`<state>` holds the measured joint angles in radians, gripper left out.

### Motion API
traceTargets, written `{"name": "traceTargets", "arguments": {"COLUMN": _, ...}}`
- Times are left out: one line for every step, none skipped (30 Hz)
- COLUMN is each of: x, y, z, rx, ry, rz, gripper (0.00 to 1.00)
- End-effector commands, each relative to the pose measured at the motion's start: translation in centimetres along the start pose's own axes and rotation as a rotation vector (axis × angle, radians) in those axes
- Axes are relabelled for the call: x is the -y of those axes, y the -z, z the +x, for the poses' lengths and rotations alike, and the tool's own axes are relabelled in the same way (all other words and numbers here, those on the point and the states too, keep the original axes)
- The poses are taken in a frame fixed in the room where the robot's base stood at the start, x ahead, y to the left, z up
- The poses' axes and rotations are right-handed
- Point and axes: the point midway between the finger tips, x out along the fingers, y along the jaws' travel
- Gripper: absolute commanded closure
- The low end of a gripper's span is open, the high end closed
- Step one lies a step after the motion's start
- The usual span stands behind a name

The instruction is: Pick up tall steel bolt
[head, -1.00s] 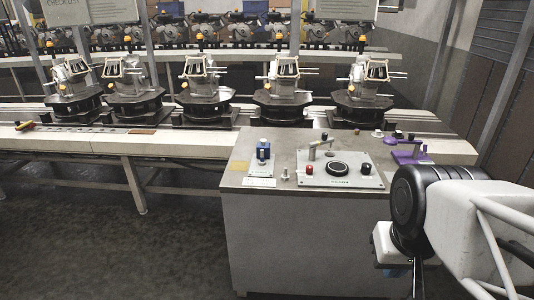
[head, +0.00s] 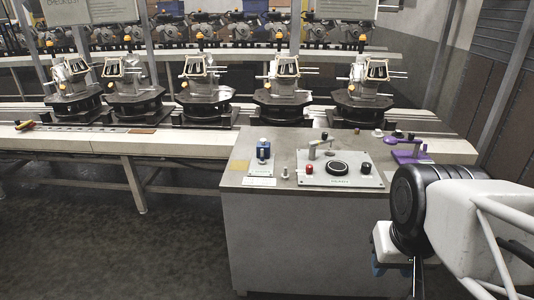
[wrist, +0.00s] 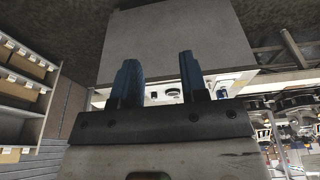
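A small steel bolt (head: 285,172) stands upright on the grey bench top, between a blue device and the control plate; it looks like the task's bolt. My gripper (wrist: 158,82) shows two blue fingers set wide apart with nothing between them in the wrist view. In the head view my gripper's blue fingers (head: 380,269) show partly under my wrist, in front of the bench's right side and well away from the bolt. I cannot pick out the bolt in the wrist view.
The bench top (head: 236,180) carries the blue device (head: 263,152), a control plate (head: 313,180) with a red knob and black dial, and a purple fixture (head: 410,152). A conveyor (head: 180,146) with several metal assemblies runs behind. Open floor (head: 90,240) lies left of the bench.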

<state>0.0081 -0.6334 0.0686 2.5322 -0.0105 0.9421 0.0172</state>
Motion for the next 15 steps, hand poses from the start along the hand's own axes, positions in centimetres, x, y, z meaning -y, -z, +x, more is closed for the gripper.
{"name": "traceTargets", "arguments": {"x": 0.0, "y": 0.0, "z": 0.0, "rx": 0.0, "ry": 0.0, "rz": 0.0, "gripper": 0.53}}
{"name": "traceTargets", "arguments": {"x": 0.0, "y": 0.0, "z": 0.0, "rx": 0.0, "ry": 0.0, "rz": 0.0, "gripper": 0.53}}
{"name": "traceTargets", "arguments": {"x": 0.0, "y": 0.0, "z": 0.0, "rx": 0.0, "ry": 0.0, "rz": 0.0, "gripper": 0.53}}
{"name": "traceTargets", "arguments": {"x": 0.0, "y": 0.0, "z": 0.0, "rx": 0.0, "ry": 0.0, "rz": 0.0, "gripper": 0.53}}
{"name": "traceTargets", "arguments": {"x": 0.0, "y": 0.0, "z": 0.0, "rx": 0.0, "ry": 0.0, "rz": 0.0, "gripper": 0.53}}
{"name": "traceTargets", "arguments": {"x": 0.0, "y": 0.0, "z": 0.0, "rx": 0.0, "ry": 0.0, "rz": 0.0, "gripper": 0.53}}
{"name": "traceTargets", "arguments": {"x": 0.0, "y": 0.0, "z": 0.0, "rx": 0.0, "ry": 0.0, "rz": 0.0, "gripper": 0.53}}
{"name": "traceTargets", "arguments": {"x": 0.0, "y": 0.0, "z": 0.0, "rx": 0.0, "ry": 0.0, "rz": 0.0, "gripper": 0.53}}
{"name": "traceTargets", "arguments": {"x": 0.01, "y": 0.02, "z": -0.01, "rx": 0.0, "ry": 0.0, "rz": 0.0, "gripper": 0.53}}
{"name": "traceTargets", "arguments": {"x": 0.02, "y": 0.06, "z": -0.01, "rx": 0.0, "ry": 0.001, "rz": 0.001, "gripper": 0.53}}
{"name": "traceTargets", "arguments": {"x": 0.04, "y": 0.11, "z": -0.01, "rx": 0.001, "ry": 0.002, "rz": 0.002, "gripper": 0.53}}
{"name": "traceTargets", "arguments": {"x": 0.07, "y": 0.24, "z": -0.02, "rx": 0.002, "ry": 0.003, "rz": 0.005, "gripper": 0.53}}
{"name": "traceTargets", "arguments": {"x": 0.11, "y": 0.37, "z": -0.04, "rx": 0.003, "ry": 0.005, "rz": 0.008, "gripper": 0.53}}
{"name": "traceTargets", "arguments": {"x": 0.17, "y": 0.55, "z": -0.07, "rx": 0.004, "ry": 0.008, "rz": 0.012, "gripper": 0.53}}
{"name": "traceTargets", "arguments": {"x": 0.26, "y": 0.84, "z": -0.11, "rx": 0.006, "ry": 0.013, "rz": 0.019, "gripper": 0.53}}
